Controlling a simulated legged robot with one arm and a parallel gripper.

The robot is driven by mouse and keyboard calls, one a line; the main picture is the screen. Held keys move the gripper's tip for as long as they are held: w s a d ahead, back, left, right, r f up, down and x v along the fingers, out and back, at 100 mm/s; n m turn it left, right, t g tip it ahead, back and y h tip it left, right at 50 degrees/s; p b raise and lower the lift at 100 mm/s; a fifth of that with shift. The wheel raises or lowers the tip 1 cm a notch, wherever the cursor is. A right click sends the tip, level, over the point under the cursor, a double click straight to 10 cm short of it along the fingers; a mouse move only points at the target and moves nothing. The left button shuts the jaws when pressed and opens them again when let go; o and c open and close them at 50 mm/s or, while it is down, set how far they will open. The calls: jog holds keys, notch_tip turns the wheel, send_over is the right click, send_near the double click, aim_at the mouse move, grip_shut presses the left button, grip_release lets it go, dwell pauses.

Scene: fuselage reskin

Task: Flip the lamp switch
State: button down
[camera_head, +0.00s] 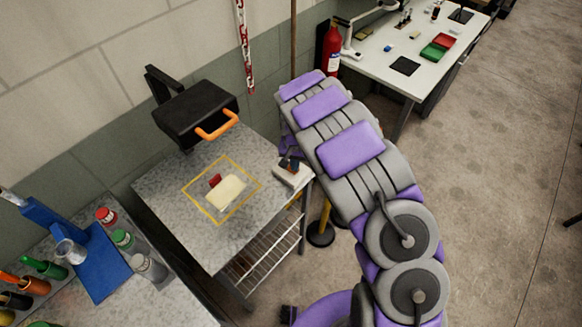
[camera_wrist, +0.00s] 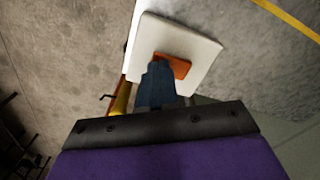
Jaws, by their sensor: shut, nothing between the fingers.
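The lamp switch is a white box with an orange-red rocker, at the right corner of the grey speckled table. In the head view the white box (camera_head: 291,177) is partly covered by a dark shape. In the wrist view the white box (camera_wrist: 206,48) fills the upper middle, and its orange rocker (camera_wrist: 180,66) is partly behind my fingers. My gripper (camera_wrist: 159,68) is shut and empty, its tips over the rocker's left part; I cannot tell whether they touch it. A black lamp (camera_head: 190,112) with an orange handle (camera_head: 217,126) hangs over the table's back.
The speckled table (camera_head: 160,185) carries a yellow square outline (camera_head: 218,221) with a cream block (camera_head: 227,191) inside. A bench with bottles and a blue holder (camera_head: 98,268) is at lower left. A fire extinguisher (camera_head: 331,48) and white desk (camera_head: 385,60) stand behind.

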jog(key=shift+f, duration=0.35)
jog(key=shift+r, duration=0.1)
jog(key=shift+r+p, duration=0.7)
jog(key=shift+r, duration=2.7)
